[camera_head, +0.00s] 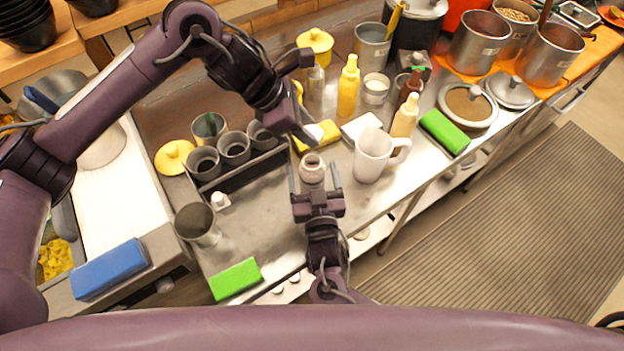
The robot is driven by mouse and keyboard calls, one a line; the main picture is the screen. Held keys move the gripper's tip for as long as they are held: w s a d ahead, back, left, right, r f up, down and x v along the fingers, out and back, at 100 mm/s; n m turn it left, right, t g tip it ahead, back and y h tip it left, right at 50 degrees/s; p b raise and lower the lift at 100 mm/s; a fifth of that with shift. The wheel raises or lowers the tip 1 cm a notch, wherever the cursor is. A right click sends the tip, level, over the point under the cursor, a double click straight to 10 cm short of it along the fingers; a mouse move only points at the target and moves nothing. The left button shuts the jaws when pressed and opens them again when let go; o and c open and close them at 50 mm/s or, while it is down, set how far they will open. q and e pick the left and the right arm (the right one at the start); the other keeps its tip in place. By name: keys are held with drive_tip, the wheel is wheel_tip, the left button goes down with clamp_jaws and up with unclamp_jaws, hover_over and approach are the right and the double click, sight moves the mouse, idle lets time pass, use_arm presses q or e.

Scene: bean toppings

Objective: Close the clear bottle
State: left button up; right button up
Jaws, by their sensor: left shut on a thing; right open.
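The clear bottle (312,170) stands upright on the steel counter with its round open mouth facing up. My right gripper (315,185) is open just on the near side of the bottle, with its fingers toward the bottle's sides; I cannot tell whether they touch it. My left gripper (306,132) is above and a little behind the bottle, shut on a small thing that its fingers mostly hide. I cannot make out that thing's shape.
A white mug (373,156) stands close to the right of the bottle. A yellow and white sponge (324,133) lies behind. A dark rack with grey cups (234,147) is at left. A small white piece (221,200) and green sponge (236,279) lie at near left.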

drive_tip(key=shift+w+a, duration=0.2)
drive_tip(key=shift+w, duration=0.95)
drive_tip(key=shift+c, duration=0.3)
drive_tip(key=c, duration=1.4)
use_arm(q)
hover_over(319, 158)
drive_tip(key=a, duration=0.3)
drive_tip(key=shift+s+d+f, duration=0.1)
drive_tip(key=shift+d+f, duration=0.05)
drive_tip(key=shift+f, duration=2.25)
drive_tip(key=shift+f, duration=0.9)
drive_tip(key=shift+f, duration=0.55)
